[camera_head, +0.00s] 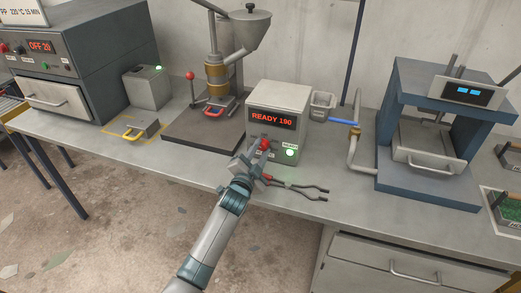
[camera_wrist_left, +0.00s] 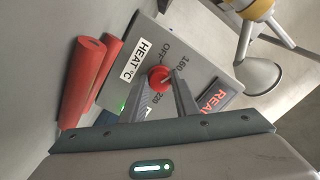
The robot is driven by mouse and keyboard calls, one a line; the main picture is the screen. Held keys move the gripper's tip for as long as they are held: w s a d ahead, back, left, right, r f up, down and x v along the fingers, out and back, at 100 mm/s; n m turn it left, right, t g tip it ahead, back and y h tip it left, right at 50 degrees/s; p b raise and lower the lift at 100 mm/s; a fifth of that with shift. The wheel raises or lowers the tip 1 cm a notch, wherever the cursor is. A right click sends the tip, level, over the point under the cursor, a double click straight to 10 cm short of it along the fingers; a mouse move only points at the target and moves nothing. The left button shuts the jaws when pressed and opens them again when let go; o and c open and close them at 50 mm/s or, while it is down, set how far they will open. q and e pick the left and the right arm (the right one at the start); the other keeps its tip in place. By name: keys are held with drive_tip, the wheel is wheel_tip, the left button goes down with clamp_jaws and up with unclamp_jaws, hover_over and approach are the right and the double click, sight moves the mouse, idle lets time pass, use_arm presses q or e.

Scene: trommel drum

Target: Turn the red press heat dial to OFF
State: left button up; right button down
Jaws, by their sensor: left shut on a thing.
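The red dial (camera_head: 265,143) is on the front of a pale grey control box (camera_head: 278,96) whose display reads READY 190. In the left wrist view, the red dial (camera_wrist_left: 159,77) sits among the printed marks OFF, 160 and 220, next to a HEAT °C label (camera_wrist_left: 144,60). My left gripper (camera_head: 260,150) reaches the box front from below. In the left wrist view, its fingers (camera_wrist_left: 168,84) are shut on the red dial, one on each side. The dial's exact pointing is not clear. My right gripper is not in view.
Tongs with red handles (camera_head: 297,188) lie on the bench just right of my left gripper. A green-lit button (camera_head: 290,153) is on the box front. A drum press with a hopper (camera_head: 244,30) stands left behind; a blue-framed press (camera_head: 400,190) stands right.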

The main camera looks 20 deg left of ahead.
use_arm(q)
drive_tip(key=n, duration=0.3)
drive_tip(key=shift+n+p, duration=0.45)
drive_tip(key=shift+n, duration=0.85)
drive_tip(key=n, duration=0.3)
drive_tip(key=shift+f+n+p, duration=0.1)
drive_tip(key=shift+n+p, duration=0.3)
drive_tip(key=shift+n, duration=0.6)
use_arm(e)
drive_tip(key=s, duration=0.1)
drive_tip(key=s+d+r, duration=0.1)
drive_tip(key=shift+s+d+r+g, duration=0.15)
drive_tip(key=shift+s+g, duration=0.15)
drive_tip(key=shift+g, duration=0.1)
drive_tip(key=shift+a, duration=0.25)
use_arm(q)
drive_tip(key=o, duration=1.1)
drive_tip(key=shift+c, duration=0.2)
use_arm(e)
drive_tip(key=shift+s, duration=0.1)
